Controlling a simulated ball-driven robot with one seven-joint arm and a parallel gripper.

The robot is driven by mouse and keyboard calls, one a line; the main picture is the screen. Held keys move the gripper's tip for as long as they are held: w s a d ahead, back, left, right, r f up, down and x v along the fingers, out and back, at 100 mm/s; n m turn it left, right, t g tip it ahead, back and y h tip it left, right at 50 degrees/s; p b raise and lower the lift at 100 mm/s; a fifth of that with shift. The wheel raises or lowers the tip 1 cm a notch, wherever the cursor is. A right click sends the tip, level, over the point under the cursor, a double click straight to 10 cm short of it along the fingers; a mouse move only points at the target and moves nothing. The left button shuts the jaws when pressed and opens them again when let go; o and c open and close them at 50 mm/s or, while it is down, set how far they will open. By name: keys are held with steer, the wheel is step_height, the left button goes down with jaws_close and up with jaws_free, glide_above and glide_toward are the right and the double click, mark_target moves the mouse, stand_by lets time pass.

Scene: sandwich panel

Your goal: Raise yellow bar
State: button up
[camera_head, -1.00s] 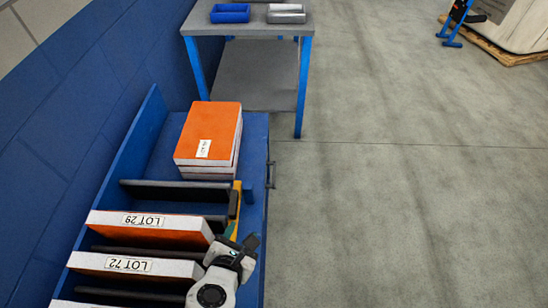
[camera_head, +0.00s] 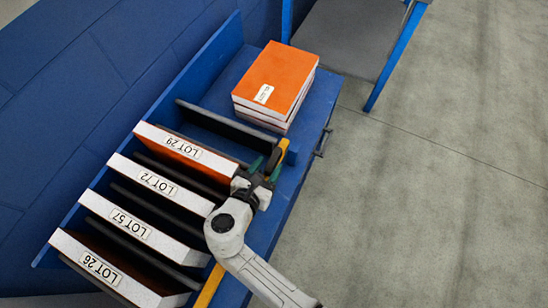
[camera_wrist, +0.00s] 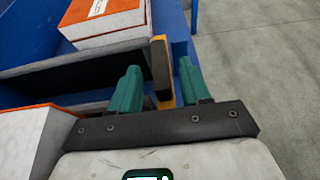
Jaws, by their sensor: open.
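The yellow bar (camera_head: 209,288) runs along the right side of the blue rack, partly hidden behind my arm; its far end shows past my gripper. In the wrist view the yellow bar (camera_wrist: 171,88) stands between my two teal fingertips, with a black block on its left side. My gripper (camera_head: 264,168) is at the far part of the bar, fingers open and straddling it. It also shows in the wrist view (camera_wrist: 160,82), with gaps beside the bar. Whether a finger touches the bar I cannot tell.
Orange-faced panels stand in the rack slots, labelled LOT 29 (camera_head: 183,146), LOT 72 (camera_head: 157,182), LOT 57 (camera_head: 130,223) and LOT 26 (camera_head: 100,267), between black dividers. A panel stack (camera_head: 275,80) lies at the far end. Open floor (camera_head: 430,190) is to the right.

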mark_target(273, 161)
steer(key=shift+x, duration=2.3)
jaws_close()
